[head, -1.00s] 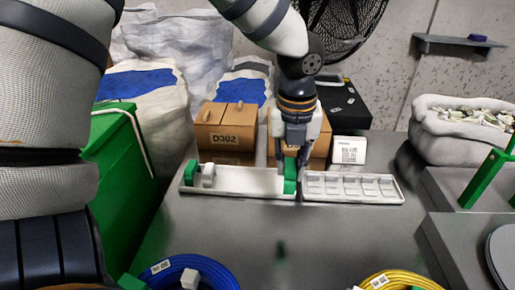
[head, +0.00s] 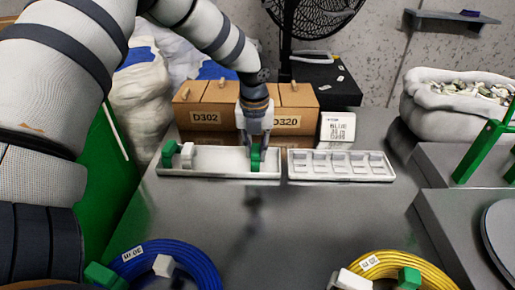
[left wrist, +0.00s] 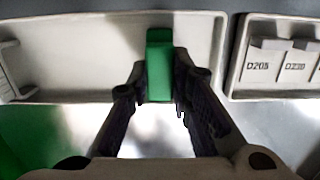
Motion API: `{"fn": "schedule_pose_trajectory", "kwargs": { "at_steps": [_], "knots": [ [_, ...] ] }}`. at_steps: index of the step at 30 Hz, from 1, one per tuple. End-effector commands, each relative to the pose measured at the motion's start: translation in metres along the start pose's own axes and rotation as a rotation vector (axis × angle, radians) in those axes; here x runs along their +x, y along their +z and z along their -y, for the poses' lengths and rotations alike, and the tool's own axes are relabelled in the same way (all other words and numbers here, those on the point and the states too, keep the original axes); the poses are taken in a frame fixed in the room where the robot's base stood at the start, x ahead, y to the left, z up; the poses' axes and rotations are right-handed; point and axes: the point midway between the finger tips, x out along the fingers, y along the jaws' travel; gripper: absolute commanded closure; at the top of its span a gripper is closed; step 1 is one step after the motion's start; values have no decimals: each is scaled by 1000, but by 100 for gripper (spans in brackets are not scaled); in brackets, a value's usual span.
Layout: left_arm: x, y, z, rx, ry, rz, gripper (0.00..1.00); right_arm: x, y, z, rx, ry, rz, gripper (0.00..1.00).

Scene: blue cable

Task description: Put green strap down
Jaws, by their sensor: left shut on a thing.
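My left gripper (head: 256,150) points down over the right end of a white tray (head: 220,162). It is shut on a green strap (head: 255,160). In the left wrist view the strap (left wrist: 159,65) stands between the two fingers (left wrist: 160,105), over the tray's front edge near its right end. Whether the strap rests on the tray floor cannot be told. Another green strap (head: 168,154) and a white strap (head: 187,155) are at the tray's left end. My right gripper is not in view.
A white compartment tray (head: 340,166) lies just right of the first tray. Cardboard boxes (head: 205,118) stand behind. A blue cable coil (head: 190,258) and a yellow cable coil (head: 420,268) lie at the front. The table between is clear.

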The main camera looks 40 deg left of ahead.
Motion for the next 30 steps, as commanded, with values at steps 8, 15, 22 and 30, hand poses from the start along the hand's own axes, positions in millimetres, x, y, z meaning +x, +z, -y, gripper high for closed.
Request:
{"fn": "schedule_pose_trajectory", "kwargs": {
  "at_steps": [8,15,22,30],
  "knots": [
    [0,0,1,-1,-2,3,100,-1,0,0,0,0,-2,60],
    [0,0,1,-1,-3,3,61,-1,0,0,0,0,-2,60],
    [-6,1,1,-1,-5,5,61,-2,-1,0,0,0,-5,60],
    [-79,2,2,-3,-11,12,61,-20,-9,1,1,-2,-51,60]
  ]
}}
